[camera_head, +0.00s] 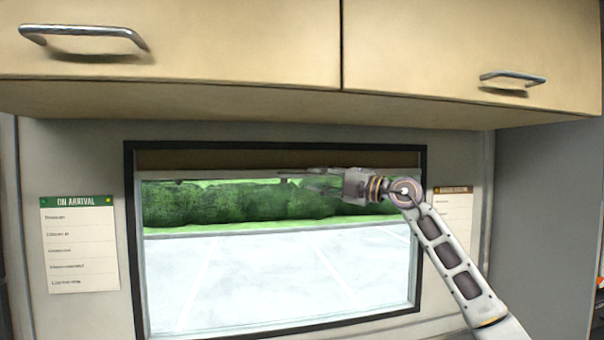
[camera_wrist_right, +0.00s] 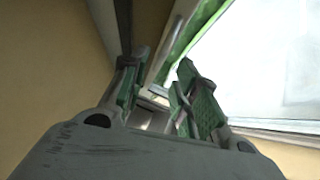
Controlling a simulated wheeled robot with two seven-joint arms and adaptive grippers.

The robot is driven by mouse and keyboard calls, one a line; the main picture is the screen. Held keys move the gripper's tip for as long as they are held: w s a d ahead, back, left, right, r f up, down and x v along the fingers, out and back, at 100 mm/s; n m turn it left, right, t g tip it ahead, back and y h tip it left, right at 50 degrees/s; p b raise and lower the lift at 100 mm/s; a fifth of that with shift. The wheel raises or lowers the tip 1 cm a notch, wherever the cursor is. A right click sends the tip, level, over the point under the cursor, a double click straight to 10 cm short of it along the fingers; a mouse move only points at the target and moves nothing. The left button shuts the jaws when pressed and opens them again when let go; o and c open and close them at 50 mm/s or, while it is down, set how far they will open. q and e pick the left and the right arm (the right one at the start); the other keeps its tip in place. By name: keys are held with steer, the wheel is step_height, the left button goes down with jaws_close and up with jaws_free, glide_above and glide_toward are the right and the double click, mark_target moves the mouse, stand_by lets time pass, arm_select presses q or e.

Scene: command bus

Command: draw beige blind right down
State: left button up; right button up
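The beige blind (camera_head: 270,159) is a brownish strip across the top of the window, rolled up high. A thin pale bar (camera_head: 220,175) runs along its lower edge, with small dark tabs beneath it. My right gripper (camera_head: 312,181) is at this lower edge, right of the window's middle, its fingers pointing left. In the right wrist view its two green-padded fingers (camera_wrist_right: 160,95) stand apart with a gap between them. I cannot tell whether the bar lies between the fingers or touches them. My left gripper is not in view.
Beige overhead cabinets (camera_head: 200,45) with metal handles hang above the window. A dark frame (camera_head: 130,240) surrounds the glass (camera_head: 280,270). An "ON ARRIVAL" notice (camera_head: 80,245) is on the left wall, and another notice (camera_head: 455,215) is partly behind my right arm.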

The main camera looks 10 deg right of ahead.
steer(key=shift+p+x, duration=0.75)
steer(key=shift+x, duration=2.2)
steer(key=shift+c, duration=0.2)
jaws_close()
